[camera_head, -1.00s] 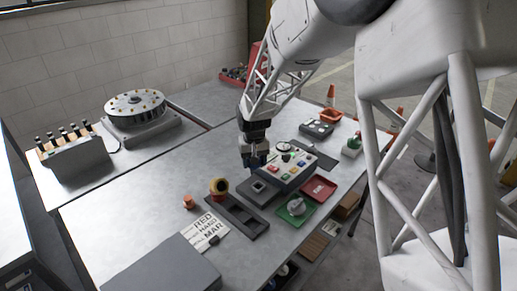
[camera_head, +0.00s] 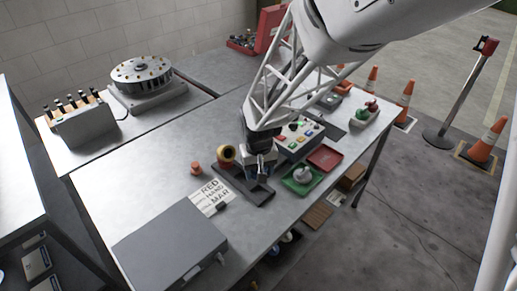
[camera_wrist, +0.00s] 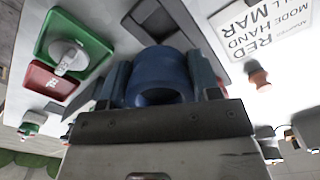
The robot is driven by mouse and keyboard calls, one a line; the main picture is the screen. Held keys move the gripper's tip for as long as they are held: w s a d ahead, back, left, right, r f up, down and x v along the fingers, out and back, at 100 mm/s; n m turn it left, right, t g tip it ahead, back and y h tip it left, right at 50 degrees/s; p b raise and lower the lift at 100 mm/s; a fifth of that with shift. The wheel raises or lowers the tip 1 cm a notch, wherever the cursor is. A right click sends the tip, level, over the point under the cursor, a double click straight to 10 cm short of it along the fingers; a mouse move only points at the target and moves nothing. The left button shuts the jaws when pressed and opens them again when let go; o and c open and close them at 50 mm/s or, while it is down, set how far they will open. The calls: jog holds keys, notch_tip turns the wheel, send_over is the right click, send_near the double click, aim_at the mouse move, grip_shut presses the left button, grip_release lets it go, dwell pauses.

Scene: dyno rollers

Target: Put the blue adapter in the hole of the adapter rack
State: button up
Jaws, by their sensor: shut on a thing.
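My gripper (camera_head: 262,168) is shut on the blue adapter (camera_wrist: 160,72), a thick round ring with a dark bore, held between the two fingers in the wrist view. In the head view the gripper mostly hides the adapter. The rack also shows behind the adapter in the wrist view (camera_wrist: 135,30), with a dark square recess near the top. I cannot tell whether the adapter touches the rack.
A control panel (camera_head: 290,146) with coloured buttons stands just behind my gripper. A green tray (camera_head: 302,187) and a red tray (camera_head: 325,157) lie to the right.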

aim_at(259, 194)
jog(key=shift+f, duration=0.1)
dwell(0.3)
jog(key=shift+f, duration=3.3)
jog(key=shift+f, duration=0.3)
jog(key=shift+s+f, duration=0.15)
jog(key=shift+f, duration=0.75)
jog(key=o, duration=0.8)
jog(key=shift+o, duration=0.3)
jog(key=shift+r, duration=0.85)
jog(key=shift+o, duration=0.9)
notch_tip(259, 194, up, 7)
jog(key=shift+r, duration=0.4)
